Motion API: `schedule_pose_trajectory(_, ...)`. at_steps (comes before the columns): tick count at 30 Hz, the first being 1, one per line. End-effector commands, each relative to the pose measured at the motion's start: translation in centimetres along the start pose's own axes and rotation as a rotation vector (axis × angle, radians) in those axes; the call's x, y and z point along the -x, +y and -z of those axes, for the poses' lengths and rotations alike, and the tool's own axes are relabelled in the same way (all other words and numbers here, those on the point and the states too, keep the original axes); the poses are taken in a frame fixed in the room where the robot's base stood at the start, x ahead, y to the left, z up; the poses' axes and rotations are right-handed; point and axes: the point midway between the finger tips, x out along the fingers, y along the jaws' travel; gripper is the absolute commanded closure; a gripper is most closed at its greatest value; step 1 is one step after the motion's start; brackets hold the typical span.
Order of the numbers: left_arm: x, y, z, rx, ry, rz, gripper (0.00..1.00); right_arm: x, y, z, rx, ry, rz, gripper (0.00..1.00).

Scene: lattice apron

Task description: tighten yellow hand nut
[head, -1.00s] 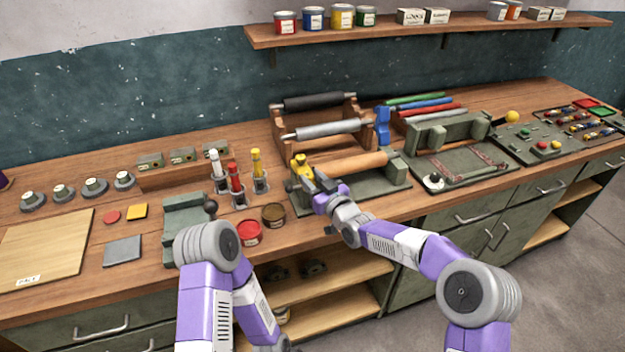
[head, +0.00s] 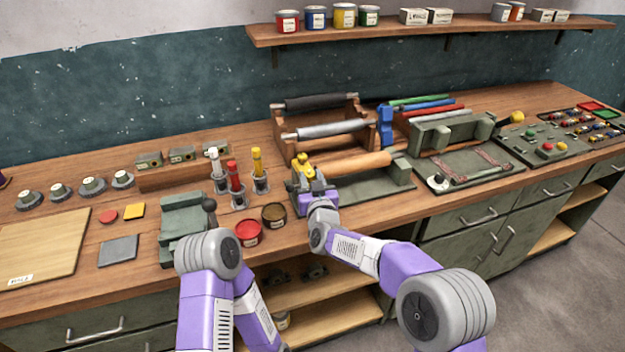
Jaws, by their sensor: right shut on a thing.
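The yellow hand nut (head: 303,160) sits on top of the left end post of a dark green stand (head: 380,188). A wooden roller (head: 362,161) lies across that stand. My right gripper (head: 304,174) is at the nut, reaching in from the front, and is shut on it. The gripper's body hides the lower part of the nut and most of the post, so the fingertips show only in part. My left arm is folded at the lower left and its gripper is not in view.
Upright red, yellow and white-topped tools (head: 233,174) stand just left of the nut. An open red tin (head: 249,233) and a brown tin (head: 274,215) sit near the bench's front edge. A rack with rollers (head: 325,130) stands behind.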

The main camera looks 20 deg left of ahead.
Motion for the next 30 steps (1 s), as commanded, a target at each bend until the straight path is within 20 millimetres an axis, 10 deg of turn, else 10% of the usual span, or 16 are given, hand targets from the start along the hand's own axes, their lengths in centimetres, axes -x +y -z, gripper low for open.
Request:
schedule_pose_trajectory(29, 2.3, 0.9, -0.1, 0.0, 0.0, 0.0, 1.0, -0.1, -0.5, -0.1, -0.001, -0.002, -0.193, 0.94)
schedule_pose_trajectory(30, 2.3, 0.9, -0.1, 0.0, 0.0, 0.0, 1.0, -0.1, -0.5, -0.1, -0.001, -0.002, -0.193, 0.61)
